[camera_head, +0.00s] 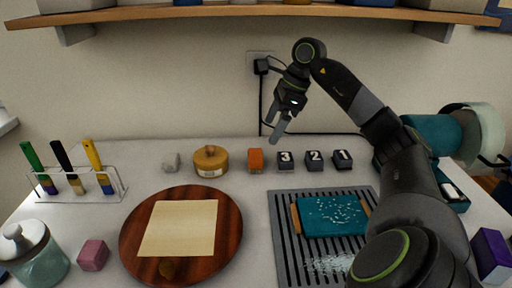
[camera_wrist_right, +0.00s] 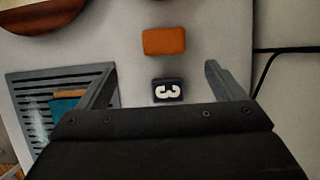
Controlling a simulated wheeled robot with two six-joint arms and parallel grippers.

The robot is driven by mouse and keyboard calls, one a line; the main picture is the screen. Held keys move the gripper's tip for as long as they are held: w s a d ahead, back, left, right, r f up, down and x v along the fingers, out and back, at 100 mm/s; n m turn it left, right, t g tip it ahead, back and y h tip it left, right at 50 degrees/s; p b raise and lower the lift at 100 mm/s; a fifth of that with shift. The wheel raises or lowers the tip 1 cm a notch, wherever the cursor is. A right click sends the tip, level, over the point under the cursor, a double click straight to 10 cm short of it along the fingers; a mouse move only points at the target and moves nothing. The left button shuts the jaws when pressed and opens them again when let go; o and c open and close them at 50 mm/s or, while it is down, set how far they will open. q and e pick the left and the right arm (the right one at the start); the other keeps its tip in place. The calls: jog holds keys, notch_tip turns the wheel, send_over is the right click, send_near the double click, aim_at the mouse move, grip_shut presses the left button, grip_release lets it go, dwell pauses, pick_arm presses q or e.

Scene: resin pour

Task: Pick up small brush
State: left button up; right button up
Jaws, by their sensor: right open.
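Several brushes stand upright in a clear rack (camera_head: 75,186) at the left of the head view: a green-handled brush (camera_head: 34,158), a black-handled brush (camera_head: 64,160) and a yellow-handled brush (camera_head: 95,157). I cannot tell for sure which one is the small brush. My right gripper (camera_head: 279,134) is open and empty, raised above the back of the table, far to the right of the rack. In the right wrist view its fingers (camera_wrist_right: 158,72) are spread, with an orange block (camera_wrist_right: 164,41) and a dark block marked 3 (camera_wrist_right: 167,91) below. My left gripper is not in view.
A round wooden board (camera_head: 129,232) with a paper sheet (camera_head: 180,228) lies between rack and grate (camera_head: 284,240). A teal tray (camera_head: 333,214) sits on the grate. A yellow tin (camera_head: 211,164) and small blocks line the back. A shelf (camera_head: 250,13) hangs above.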

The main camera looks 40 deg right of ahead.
send_over(256, 154)
jog(key=s+d, duration=0.1)
jog(key=s, duration=0.1)
jog(key=f, duration=0.5)
jog(key=shift+d+p, duration=0.2)
jog(key=shift+p, duration=0.1)
jog(key=shift+w+f, duration=0.15)
jog(key=shift+f, duration=0.4)
jog(key=x, duration=0.2)
jog(key=p+x, duration=0.1)
jog(key=x, duration=0.1)
jog(key=shift+w, duration=0.3)
jog(key=shift+w+a+f, duration=0.1)
jog(key=shift+a+f, duration=0.05)
jog(key=shift+f, duration=0.25)
